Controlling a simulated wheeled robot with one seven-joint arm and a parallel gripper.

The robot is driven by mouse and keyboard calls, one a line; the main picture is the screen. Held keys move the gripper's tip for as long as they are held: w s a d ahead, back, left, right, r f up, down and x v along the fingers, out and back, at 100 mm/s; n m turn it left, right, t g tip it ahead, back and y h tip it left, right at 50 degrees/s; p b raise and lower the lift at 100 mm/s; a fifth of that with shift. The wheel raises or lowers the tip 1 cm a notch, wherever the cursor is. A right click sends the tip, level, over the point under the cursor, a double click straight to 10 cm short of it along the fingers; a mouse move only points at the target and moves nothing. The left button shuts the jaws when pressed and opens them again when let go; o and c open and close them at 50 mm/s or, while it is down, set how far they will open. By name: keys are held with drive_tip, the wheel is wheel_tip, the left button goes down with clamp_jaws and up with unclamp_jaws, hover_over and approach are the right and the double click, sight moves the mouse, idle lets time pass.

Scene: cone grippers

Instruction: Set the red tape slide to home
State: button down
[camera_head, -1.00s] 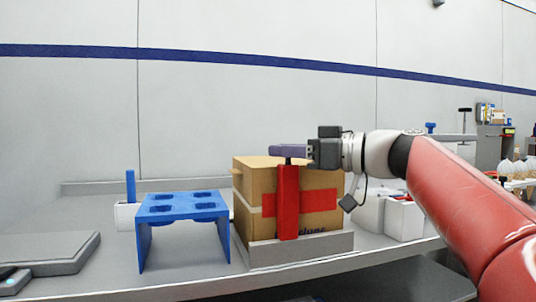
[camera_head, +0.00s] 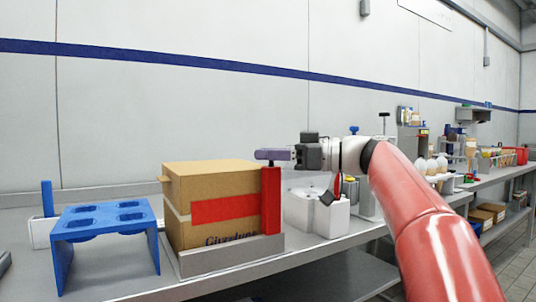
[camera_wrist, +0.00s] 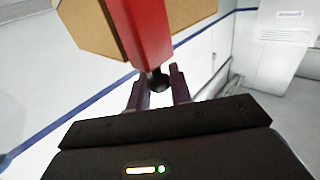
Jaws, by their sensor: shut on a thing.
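The red tape slide (camera_head: 271,200) is an upright red bar at the right end of the front of a cardboard box (camera_head: 205,176). A red tape strip (camera_head: 225,208) runs across the box front to the left of the bar. My gripper (camera_head: 262,155) is at the bar's top, its purple fingers shut on the slide's small dark knob. In the wrist view the slide (camera_wrist: 140,30) rises above the fingers (camera_wrist: 157,92), with the dark knob (camera_wrist: 158,82) between them. The box stands on a grey base (camera_head: 232,256).
A white container (camera_head: 318,212) stands right of the box, below my arm. Eggs and small goods (camera_head: 430,168) stand farther right along the bench (camera_head: 330,252).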

drive_tip(key=c, duration=1.3)
unclamp_jaws()
drive_tip(key=shift+w+d, duration=0.15)
drive_tip(key=shift+d, duration=0.1)
drive_tip(key=shift+c, duration=0.2)
drive_tip(key=v, duration=0.7)
drive_tip(key=shift+d+b, duration=0.35)
drive_tip(key=shift+d, duration=0.05)
